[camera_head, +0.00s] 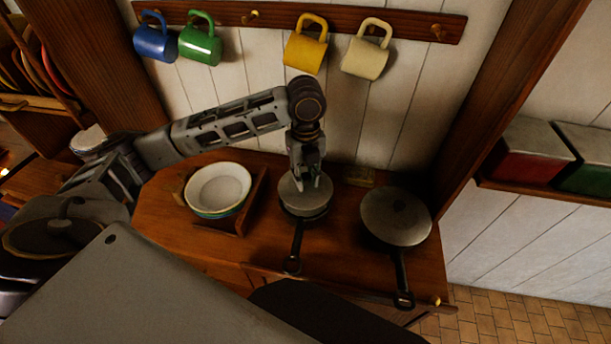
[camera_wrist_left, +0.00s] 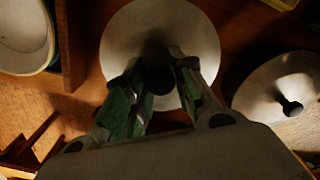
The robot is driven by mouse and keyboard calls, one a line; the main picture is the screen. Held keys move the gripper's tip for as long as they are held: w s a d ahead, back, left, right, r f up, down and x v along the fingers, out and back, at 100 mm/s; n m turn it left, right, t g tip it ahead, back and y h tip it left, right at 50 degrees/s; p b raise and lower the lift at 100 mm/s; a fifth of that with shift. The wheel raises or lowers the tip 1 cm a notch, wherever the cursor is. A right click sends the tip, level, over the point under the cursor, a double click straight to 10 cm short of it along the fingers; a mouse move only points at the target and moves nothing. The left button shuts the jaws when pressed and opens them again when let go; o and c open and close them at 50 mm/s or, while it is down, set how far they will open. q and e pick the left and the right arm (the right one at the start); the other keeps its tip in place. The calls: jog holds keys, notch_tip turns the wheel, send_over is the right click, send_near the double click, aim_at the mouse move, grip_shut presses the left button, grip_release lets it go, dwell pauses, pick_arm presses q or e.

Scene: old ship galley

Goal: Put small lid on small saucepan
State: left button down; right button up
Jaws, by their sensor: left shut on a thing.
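The small lid (camera_head: 292,199) is a grey metal disc at the middle of the wooden counter. It lies over the small saucepan (camera_head: 297,237), whose dark handle points toward me. My left gripper (camera_head: 306,181) comes down from above and is shut on the lid's knob. The lid looks roughly level and close to the rim. I cannot tell if it touches all round. My right gripper is not in view.
A larger lidded pan (camera_head: 396,216) stands to the right, its handle toward me. Stacked bowls (camera_head: 218,188) sit in a wooden rack (camera_head: 255,203) to the left. Several mugs hang from a wall rail (camera_head: 230,14) above. The counter (camera_head: 345,235) is clear between the pans.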

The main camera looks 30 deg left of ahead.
aim_at(306, 185)
pick_arm(q)
jog(key=shift+f, duration=1.5)
jog(key=shift+p, duration=1.2)
dwell(1.5)
jog(key=shift+f+p, duration=0.4)
dwell(1.1)
jog(key=c, duration=1.1)
grip_release()
jog(key=shift+r, duration=0.1)
